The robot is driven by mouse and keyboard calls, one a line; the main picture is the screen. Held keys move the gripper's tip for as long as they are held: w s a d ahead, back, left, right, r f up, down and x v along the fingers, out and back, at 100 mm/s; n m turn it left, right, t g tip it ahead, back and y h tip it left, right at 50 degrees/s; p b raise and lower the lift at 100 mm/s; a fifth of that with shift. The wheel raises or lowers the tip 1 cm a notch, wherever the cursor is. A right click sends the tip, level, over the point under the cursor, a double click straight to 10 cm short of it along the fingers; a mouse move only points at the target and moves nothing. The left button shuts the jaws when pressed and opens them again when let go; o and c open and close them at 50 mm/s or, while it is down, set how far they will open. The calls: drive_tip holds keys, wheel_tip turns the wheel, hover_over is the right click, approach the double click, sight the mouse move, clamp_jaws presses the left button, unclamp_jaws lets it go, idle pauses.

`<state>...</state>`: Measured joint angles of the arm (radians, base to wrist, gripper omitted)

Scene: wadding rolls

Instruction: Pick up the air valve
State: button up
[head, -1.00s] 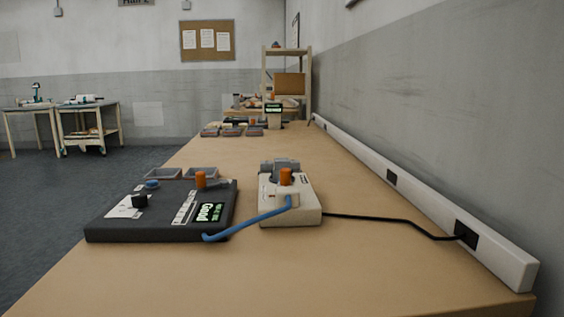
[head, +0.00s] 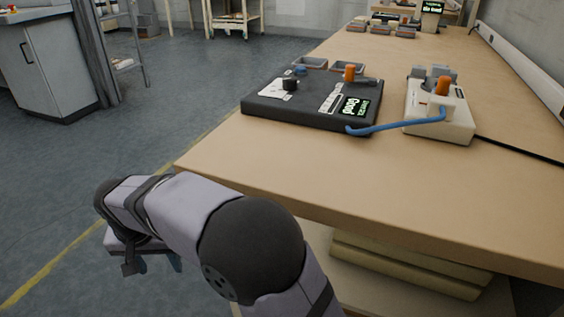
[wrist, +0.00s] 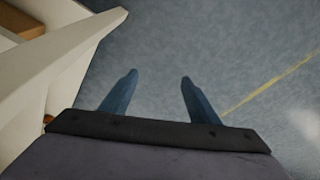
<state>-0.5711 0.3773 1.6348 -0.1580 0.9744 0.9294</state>
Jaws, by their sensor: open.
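My gripper (wrist: 159,78) is open and empty in the wrist view, with its two blue fingers apart over the grey floor. In the head view my gripper (head: 152,262) hangs at the lower left, off the table's side and below its top, partly hidden by my arm. A black test box (head: 312,100) with a lit display, a black knob and an orange knob lies on the table. A blue tube (head: 395,126) joins it to a white device (head: 440,115) with an orange knob. I cannot tell for certain which part is the air valve.
The wooden table (head: 300,170) has free room in front of the test box. A black cable (head: 520,150) runs right from the white device. Pale stacked items (head: 400,265) sit under the table.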

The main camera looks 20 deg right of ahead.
drive_tip(key=w+d+r+n+t+p, duration=0.15)
drive_tip(key=w+r+t, duration=0.25)
drive_tip(key=w+r, duration=0.45)
drive_tip(key=w+d+r+t+p, duration=0.1)
drive_tip(key=w+d+r+t, duration=0.2)
drive_tip(key=w+r, duration=0.55)
drive_tip(key=w+d+r+m+t+h+p, duration=0.2)
drive_tip(key=w+d+r+t+p, duration=0.15)
drive_tip(key=d+r+p, duration=1.55)
drive_tip(key=s+d+r+m+g+h+p, duration=0.1)
drive_tip(key=s+d+r+g+p, duration=0.15)
drive_tip(key=d+p, duration=0.7)
drive_tip(key=s+d+r+m+g+h+p, duration=0.15)
drive_tip(key=s+d+r+p, duration=0.25)
drive_tip(key=d, duration=1)
drive_tip(key=s+d+r+m+g+p, duration=0.1)
drive_tip(key=s+d+g+p, duration=0.1)
drive_tip(key=s+d+p, duration=0.5)
drive_tip(key=s+d+r+m+g+y+p, duration=0.1)
drive_tip(key=s+d+g+p, duration=0.2)
drive_tip(key=s+d+p, duration=0.5)
drive_tip(key=s+p, duration=0.4)
drive_tip(key=s, duration=0.1)
drive_tip(key=shift+s+d+r+m+g, duration=0.2)
drive_tip(key=shift+s+m+g, duration=0.1)
drive_tip(key=shift+m+g, duration=0.1)
